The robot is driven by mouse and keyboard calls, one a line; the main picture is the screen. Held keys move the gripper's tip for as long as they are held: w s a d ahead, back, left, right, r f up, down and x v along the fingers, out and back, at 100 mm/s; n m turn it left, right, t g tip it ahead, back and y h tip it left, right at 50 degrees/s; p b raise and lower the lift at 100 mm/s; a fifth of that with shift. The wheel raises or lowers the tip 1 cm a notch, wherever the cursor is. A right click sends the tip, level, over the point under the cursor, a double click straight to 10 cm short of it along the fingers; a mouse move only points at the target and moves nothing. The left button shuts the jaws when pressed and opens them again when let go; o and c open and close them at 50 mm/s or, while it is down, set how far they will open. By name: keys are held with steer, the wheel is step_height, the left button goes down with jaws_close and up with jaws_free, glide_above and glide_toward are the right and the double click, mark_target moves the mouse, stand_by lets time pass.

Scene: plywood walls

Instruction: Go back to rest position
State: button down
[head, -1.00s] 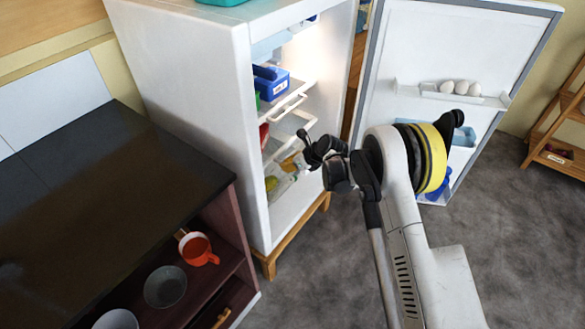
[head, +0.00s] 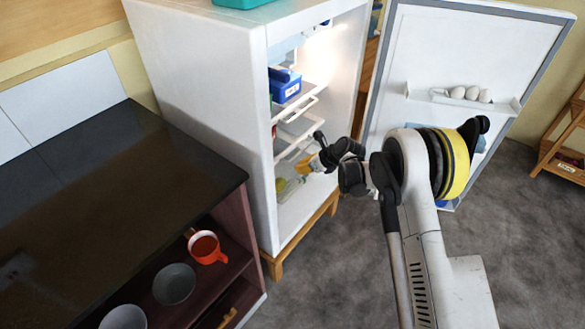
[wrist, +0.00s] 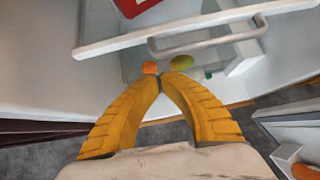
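My gripper (head: 306,165) is in front of the open fridge (head: 205,115), near its lower compartment. In the wrist view its two orange-yellow fingers (wrist: 161,80) converge and their tips meet. I see nothing held between them. Beyond the tips lie an orange round item (wrist: 149,67) and a yellow-green one (wrist: 181,62), inside the fridge. My arm reaches from the lower right of the head view, between the fridge body and its open door (head: 425,48).
A dark counter (head: 100,195) is at left, with an orange mug (head: 205,247) and bowls (head: 174,283) below. A wooden shelf (head: 562,150) stands far right. Grey floor is free around the fridge.

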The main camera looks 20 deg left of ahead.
steer(key=p+v, duration=0.4)
steer(key=v, duration=0.6)
